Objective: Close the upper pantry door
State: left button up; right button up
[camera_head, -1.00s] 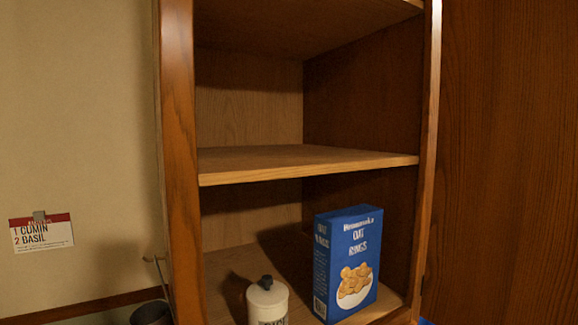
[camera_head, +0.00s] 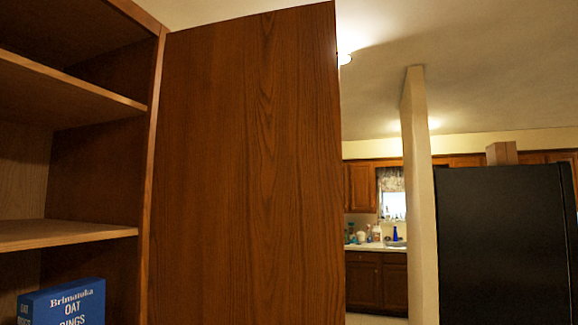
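The upper pantry door (camera_head: 245,170) is a tall brown wood panel. It stands open, swung out to the right of the pantry. Its hinge side meets the pantry's right frame (camera_head: 152,160), and its top and right edges show against the room behind. No handle shows on the face in view. The pantry (camera_head: 70,235) is open on the left, with bare shelves in sight. Neither of my grippers is in view.
A blue oat rings box (camera_head: 62,304) stands inside the pantry at lower left. Beyond the door are a pale post (camera_head: 418,200), a black fridge (camera_head: 500,245) and a far kitchen counter with a sink. The space right of the door looks open.

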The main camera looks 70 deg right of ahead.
aim_at(247, 219)
jog(key=k, duration=0.35)
jog(key=u, duration=2.8)
jog(key=k, duration=2.7)
jog(key=z, duration=2.25)
jog(key=i, duration=0.4)
jog(key=u, duration=0.05)
